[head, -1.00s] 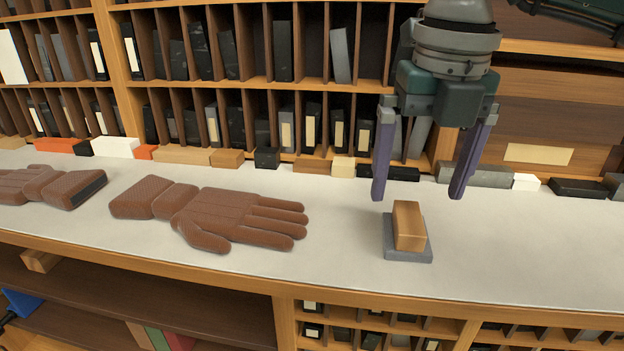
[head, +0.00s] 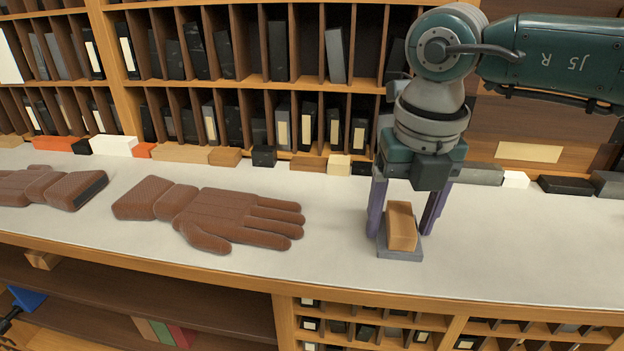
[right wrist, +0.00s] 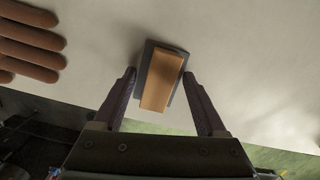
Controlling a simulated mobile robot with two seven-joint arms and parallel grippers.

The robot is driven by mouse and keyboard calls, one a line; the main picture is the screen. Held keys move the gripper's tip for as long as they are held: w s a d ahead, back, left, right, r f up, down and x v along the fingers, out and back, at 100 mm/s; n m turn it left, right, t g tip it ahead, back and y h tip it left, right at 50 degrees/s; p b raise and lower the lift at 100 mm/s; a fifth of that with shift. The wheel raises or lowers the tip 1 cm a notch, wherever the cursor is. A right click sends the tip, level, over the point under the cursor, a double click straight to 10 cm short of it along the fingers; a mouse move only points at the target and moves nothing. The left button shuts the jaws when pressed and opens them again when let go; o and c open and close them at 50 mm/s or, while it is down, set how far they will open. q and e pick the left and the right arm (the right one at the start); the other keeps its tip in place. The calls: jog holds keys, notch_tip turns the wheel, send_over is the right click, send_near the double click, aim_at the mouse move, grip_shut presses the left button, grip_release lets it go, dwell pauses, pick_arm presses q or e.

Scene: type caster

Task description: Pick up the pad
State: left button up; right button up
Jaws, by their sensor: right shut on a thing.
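The pad (head: 402,227) is a tan wooden block on a flat grey base, standing on the pale counter (head: 330,262). It also shows in the right wrist view (right wrist: 162,80), between the fingers. My right gripper (head: 400,234) is lowered over it from above, its two purple fingers pointing down on either side. My left gripper is not in view.
Small blocks (head: 255,157) line the counter's back edge below the slotted shelves (head: 270,82). The counter right of the pad is clear.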

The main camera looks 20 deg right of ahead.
jog(key=c, duration=0.8)
notch_tip(320, 180, up, 14)
jog(key=b, duration=0.4)
notch_tip(320, 180, up, 6)
send_over(401, 216)
jog(key=shift+s, duration=0.1)
jog(key=o, duration=0.9)
jog(key=shift+c, duration=0.2)
jog(key=c, duration=0.7)
